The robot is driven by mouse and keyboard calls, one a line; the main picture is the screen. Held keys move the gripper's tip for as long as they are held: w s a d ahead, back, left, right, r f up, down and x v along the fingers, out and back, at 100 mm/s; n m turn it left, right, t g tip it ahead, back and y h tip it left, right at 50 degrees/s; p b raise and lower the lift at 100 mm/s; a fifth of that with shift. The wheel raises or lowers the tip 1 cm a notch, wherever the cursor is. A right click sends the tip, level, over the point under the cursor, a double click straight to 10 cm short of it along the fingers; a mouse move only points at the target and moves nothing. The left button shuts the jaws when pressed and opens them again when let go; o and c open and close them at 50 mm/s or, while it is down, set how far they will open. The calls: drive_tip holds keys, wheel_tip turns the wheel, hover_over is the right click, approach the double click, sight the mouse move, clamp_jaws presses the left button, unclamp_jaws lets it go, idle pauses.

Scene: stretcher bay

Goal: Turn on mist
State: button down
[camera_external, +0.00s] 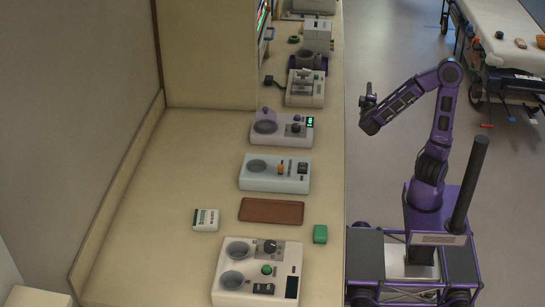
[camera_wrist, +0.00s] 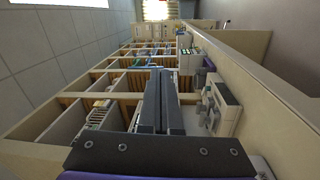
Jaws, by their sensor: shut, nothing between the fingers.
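Several tabletop devices stand in a row on the counter; I cannot tell which one makes mist. A pale blue device (camera_external: 274,175) has a grey round dish, an orange lever and a dark switch. Behind it, a white device (camera_external: 281,130) has a purple knob and a lit green display. My gripper (camera_external: 367,97) is raised right of the counter, apart from all devices. Its dark fingers (camera_wrist: 165,76) are shut and empty in the wrist view.
A brown tray (camera_external: 270,211), a green block (camera_external: 320,234) and a small white box (camera_external: 206,220) lie on the counter (camera_external: 165,205). More devices stand farther back beside a tall cabinet (camera_external: 205,55). A stretcher (camera_external: 510,25) stands back right. Floor between is clear.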

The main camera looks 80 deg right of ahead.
drive_tip(key=w+a+r+n+t+h+p, duration=0.2)
drive_tip(key=w+r+n+t+p, duration=0.3)
drive_tip(key=r+n, duration=0.7)
drive_tip(key=w+a+r+n+t+h+p, duration=0.15)
drive_tip(key=w+r+n+t+p, duration=0.4)
drive_tip(key=n, duration=1.25)
drive_tip(key=s+d+f+m+g+y+b, duration=0.2)
drive_tip(key=d+f+m+g+y+b, duration=0.15)
drive_tip(key=m+g, duration=1.2)
drive_tip(key=w+a+f+m+y, duration=0.2)
drive_tip(key=a+f+m+y, duration=0.5)
drive_tip(key=f, duration=0.4)
drive_tip(key=w+a+m+t+y, duration=0.2)
drive_tip(key=w+a+y, duration=0.2)
drive_tip(key=a, duration=0.4)
drive_tip(key=w+a+m+t+y+b, duration=0.1)
drive_tip(key=w+a+y, duration=0.4)
drive_tip(key=a, duration=0.3)
drive_tip(key=w+a+f+m+t+y+b, duration=0.1)
drive_tip(key=w+a+y, duration=0.3)
drive_tip(key=a, duration=0.4)
drive_tip(key=shift+w+m+t+y, duration=0.15)
drive_tip(key=shift+m+t+y, duration=0.25)
drive_tip(key=shift+m+t, duration=0.45)
